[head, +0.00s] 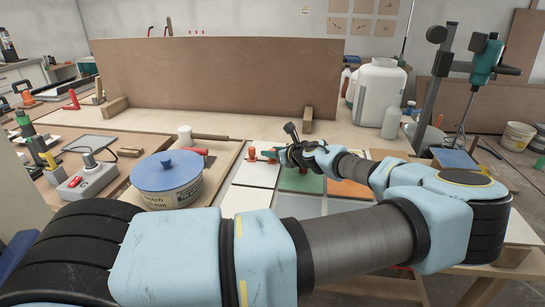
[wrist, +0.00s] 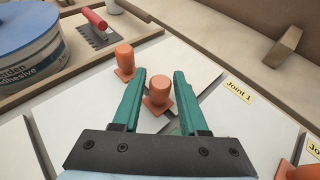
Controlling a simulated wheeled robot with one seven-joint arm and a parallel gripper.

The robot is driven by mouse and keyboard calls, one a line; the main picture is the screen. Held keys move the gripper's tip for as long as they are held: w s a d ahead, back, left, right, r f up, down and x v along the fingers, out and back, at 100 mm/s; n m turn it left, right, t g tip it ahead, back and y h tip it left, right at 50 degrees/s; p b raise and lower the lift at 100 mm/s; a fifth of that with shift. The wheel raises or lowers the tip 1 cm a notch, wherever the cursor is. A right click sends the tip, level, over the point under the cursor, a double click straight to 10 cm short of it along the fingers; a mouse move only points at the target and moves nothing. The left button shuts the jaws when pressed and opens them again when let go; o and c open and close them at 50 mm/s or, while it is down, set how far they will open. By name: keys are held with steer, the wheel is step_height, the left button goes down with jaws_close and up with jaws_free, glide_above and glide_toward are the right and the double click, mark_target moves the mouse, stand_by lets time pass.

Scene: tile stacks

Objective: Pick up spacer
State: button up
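In the wrist view, an orange spacer (wrist: 159,92) with a round knob stands in the joint between pale tiles. My gripper (wrist: 160,76) is open, its two green fingers on either side of this spacer. I cannot tell whether they touch it. A second orange spacer (wrist: 125,60) stands just outside the left finger, farther away. Part of another orange piece (wrist: 298,170) shows at the lower right edge. In the head view, my gripper (head: 268,154) is over the tiles, and the spacer between its fingers cannot be made out.
A blue-lidded adhesive bucket (head: 168,178) and a red-handled notched trowel (wrist: 98,26) are at the left. White (head: 252,173), green (head: 300,182) and orange (head: 348,190) tiles lie around my gripper. A "Joint 1" label (wrist: 238,91) lies right of the fingers. A tall board (head: 215,78) stands behind.

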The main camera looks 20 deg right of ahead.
jaws_close()
stand_by(0.3)
